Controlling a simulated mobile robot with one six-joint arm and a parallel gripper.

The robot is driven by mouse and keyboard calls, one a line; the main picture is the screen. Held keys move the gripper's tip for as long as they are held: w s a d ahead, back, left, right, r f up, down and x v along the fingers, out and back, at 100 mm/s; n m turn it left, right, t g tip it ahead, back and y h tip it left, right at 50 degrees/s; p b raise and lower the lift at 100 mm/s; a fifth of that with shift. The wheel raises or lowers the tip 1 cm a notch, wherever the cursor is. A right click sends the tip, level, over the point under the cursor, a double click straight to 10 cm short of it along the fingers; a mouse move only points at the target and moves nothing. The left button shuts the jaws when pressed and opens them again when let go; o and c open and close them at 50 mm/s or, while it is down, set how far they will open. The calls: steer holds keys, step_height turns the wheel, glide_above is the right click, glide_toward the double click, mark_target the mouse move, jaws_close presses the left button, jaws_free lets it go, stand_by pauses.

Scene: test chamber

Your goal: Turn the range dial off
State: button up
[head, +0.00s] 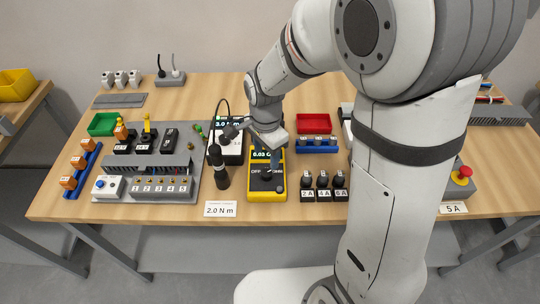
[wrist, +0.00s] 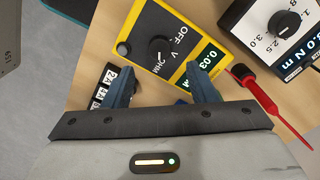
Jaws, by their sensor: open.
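The yellow meter (head: 254,196) lies on the table in front of my arm. In the wrist view the meter (wrist: 137,29) shows a round black range dial (wrist: 160,48) with OFF, V and OHM printed around it. A light mark on the dial appears to point toward OHM.
A black tool (head: 220,168) stands upright just left of the meter. A white torque unit (head: 231,151) is behind it. Black blocks marked 2A, 4A and 6A (head: 324,187) stand to the right. A red probe (wrist: 262,97) lies beside the meter.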

mark_target(267, 172)
step_height(267, 172, down, 7)
steer(key=shift+f+p, duration=0.2)
steer(key=shift+p, duration=0.25)
steer(key=shift+c, duration=0.3)
